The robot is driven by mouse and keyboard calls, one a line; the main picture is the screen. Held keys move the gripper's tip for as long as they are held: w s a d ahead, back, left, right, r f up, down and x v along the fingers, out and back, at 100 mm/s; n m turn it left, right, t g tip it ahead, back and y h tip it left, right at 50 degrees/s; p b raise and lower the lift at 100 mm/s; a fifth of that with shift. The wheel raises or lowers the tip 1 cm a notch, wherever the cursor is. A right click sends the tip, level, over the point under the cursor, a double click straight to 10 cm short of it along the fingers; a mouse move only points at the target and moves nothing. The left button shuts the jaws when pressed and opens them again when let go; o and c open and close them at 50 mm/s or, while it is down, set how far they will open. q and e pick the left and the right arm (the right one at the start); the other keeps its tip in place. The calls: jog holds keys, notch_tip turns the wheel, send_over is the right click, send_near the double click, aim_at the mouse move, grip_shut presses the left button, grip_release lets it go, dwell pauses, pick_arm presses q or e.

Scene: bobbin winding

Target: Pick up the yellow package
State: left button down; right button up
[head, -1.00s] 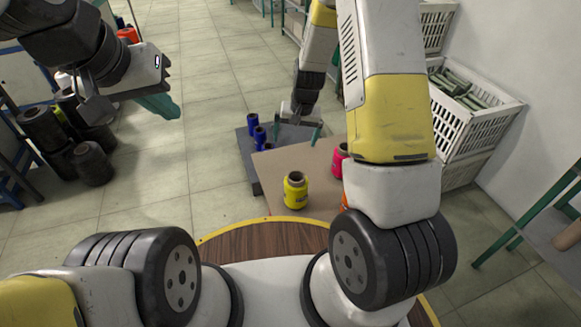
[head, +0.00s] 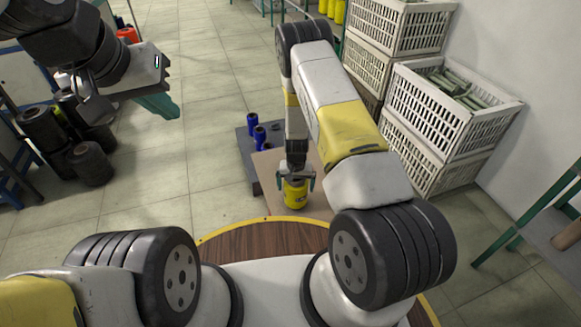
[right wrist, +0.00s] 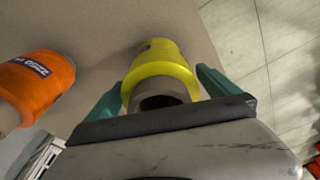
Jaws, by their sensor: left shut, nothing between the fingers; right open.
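The yellow package (head: 296,196) is a yellow spool standing upright on the tan board at the front of the low table. My right gripper (head: 296,178) is directly above it, fingers down. In the right wrist view the yellow package (right wrist: 160,62) lies between the two green fingers of my right gripper (right wrist: 160,90); the fingers are open, one on each side of it. My left gripper (head: 158,104) is shut and empty, high at the left and far from the package.
An orange spool (right wrist: 38,82) lies to the left of the yellow one in the right wrist view. Blue spools (head: 259,136) stand on the grey part of the table (head: 245,160). White crates (head: 440,110) are stacked at the right. Dark spools (head: 88,163) stand on the floor at left.

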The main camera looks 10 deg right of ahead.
jog(key=shift+w+f, duration=0.15)
jog(key=shift+f, duration=0.7)
jog(key=shift+c, duration=0.4)
jog(key=c, duration=1.5)
jog(key=shift+r, duration=0.2)
